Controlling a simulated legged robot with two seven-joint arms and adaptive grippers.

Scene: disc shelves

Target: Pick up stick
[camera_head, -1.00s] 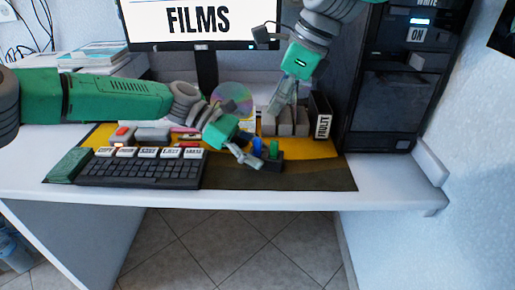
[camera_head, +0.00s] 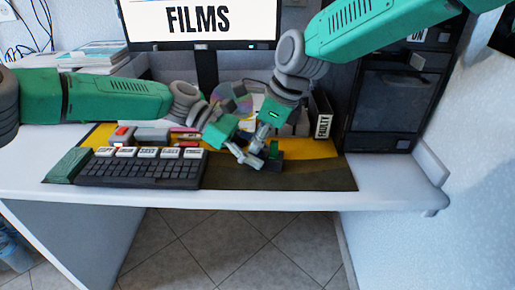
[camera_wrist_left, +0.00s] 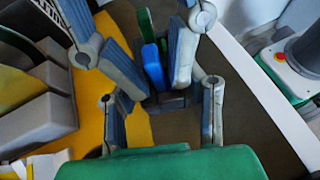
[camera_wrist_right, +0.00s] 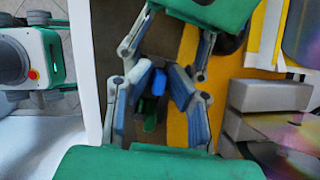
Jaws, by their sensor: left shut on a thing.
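A blue stick (camera_wrist_left: 152,66) and a green stick (camera_wrist_left: 146,28) stand in a small dark holder (camera_head: 272,163) at the mat's right. The green stick (camera_head: 274,148) shows in the head view; the blue one is hidden there. My left gripper (camera_head: 256,160) is low at the holder's left side and shut on it; its exact contact is partly hidden. My right gripper (camera_head: 264,137) is above the holder. In the right wrist view its fingertips (camera_wrist_right: 160,83) are apart, on either side of the blue stick (camera_wrist_right: 158,82), and touching is not clear.
A keyboard (camera_head: 140,168) lies left of the holder. Behind are a disc (camera_head: 240,98), a binder marked FAULTY (camera_head: 321,118) and grey boxes. A dark computer tower (camera_head: 388,95) stands at the right. The mat's front right is clear.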

